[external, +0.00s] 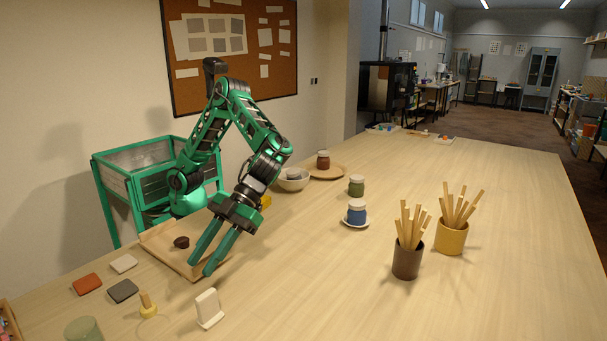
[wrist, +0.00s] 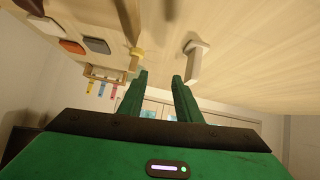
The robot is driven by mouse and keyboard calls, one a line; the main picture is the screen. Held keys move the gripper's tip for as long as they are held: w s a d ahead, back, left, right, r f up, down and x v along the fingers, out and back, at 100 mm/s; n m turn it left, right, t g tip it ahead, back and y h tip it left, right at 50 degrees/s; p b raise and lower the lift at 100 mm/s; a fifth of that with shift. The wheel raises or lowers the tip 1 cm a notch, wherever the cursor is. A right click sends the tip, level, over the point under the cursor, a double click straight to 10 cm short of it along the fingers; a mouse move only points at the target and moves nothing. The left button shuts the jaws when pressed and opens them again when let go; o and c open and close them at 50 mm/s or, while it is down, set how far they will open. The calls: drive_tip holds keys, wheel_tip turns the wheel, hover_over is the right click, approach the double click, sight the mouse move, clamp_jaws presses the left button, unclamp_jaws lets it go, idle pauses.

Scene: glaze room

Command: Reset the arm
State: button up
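My green arm reaches over the left part of the wooden table from its far left side. My gripper (external: 208,258) points down and slightly forward above the table, beside the right edge of a wooden tray (external: 158,244). Its two fingers are apart with nothing between them. In the wrist view my gripper (wrist: 160,85) also shows its two green fingers spread and empty. A small dark round piece (external: 181,242) lies in the tray.
Two stick-filled cups (external: 407,260) (external: 451,237), a blue jar (external: 356,213), a green jar (external: 356,186) and a bowl (external: 293,181) stand further right. The right tabletop is clear.

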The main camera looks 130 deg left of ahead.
drive_tip(key=s+y, duration=0.1)
drive_tip(key=s, duration=0.2)
drive_tip(key=s+a+n+y, duration=0.1)
drive_tip(key=s, duration=0.2)
drive_tip(key=s+n+y, duration=0.1)
drive_tip(key=s, duration=0.3)
drive_tip(key=shift+a+r, duration=0.15)
drive_tip(key=shift+r, duration=0.1)
drive_tip(key=s+a+n+y, duration=0.1)
drive_tip(key=s+a, duration=0.1)
drive_tip(key=s, duration=0.2)
drive_tip(key=s+a+n+t+y, duration=0.1)
drive_tip(key=s+a, duration=0.1)
drive_tip(key=s, duration=0.1)
drive_tip(key=s+a+n+y, duration=0.1)
drive_tip(key=s+a, duration=0.1)
drive_tip(key=s, duration=0.2)
drive_tip(key=shift+s+a+r+t+y, duration=0.2)
drive_tip(key=shift+s+r+t+y, duration=0.1)
drive_tip(key=s+a+f+n+y, duration=0.2)
drive_tip(key=s+a+f+n, duration=0.1)
drive_tip(key=s+a, duration=0.4)
drive_tip(key=s+a+f+n+g+y, duration=0.1)
drive_tip(key=s+a+f+n+y, duration=0.1)
drive_tip(key=s+a, duration=0.5)
drive_tip(key=s+f, duration=0.1)
drive_tip(key=s, duration=0.5)
drive_tip(key=shift+s+f+n, duration=0.25)
drive_tip(key=shift+s+n, duration=0.1)
drive_tip(key=shift+n, duration=0.05)
